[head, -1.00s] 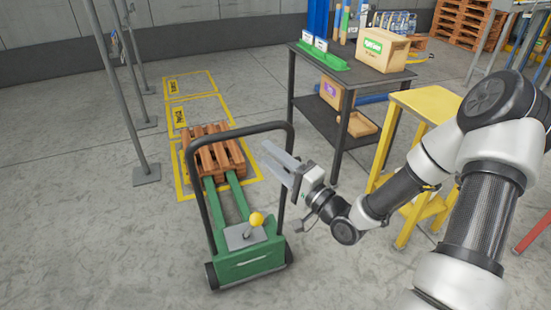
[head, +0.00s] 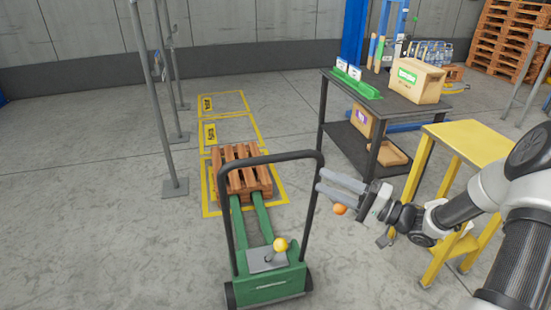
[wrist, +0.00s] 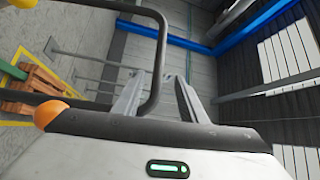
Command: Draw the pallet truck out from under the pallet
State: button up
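The green pallet truck (head: 268,288) stands in the middle of the head view, with a black hoop handle (head: 322,160) and a yellow knob (head: 280,244). Its green forks (head: 262,217) run into the wooden pallet (head: 232,182), which sits in a yellow floor outline. My gripper (head: 319,185) is open, its fingertips at the right upright of the handle. In the wrist view the black handle bar (wrist: 160,65) shows between the two spread fingers, nearer the left one. I cannot tell whether either finger touches it.
A dark table (head: 398,98) with boxes and a green rack stands behind right. A yellow stand (head: 470,140) is close to my arm. Grey posts (head: 158,100) stand left of the pallet. An orange rounded piece (head: 340,209) shows beside my gripper.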

aim_at(279, 161)
jog(key=b+x, duration=0.2)
jog(key=x, duration=1.5)
jog(key=shift+s+a+f, duration=0.1)
jog(key=shift+a+f, duration=0.05)
grip_shut()
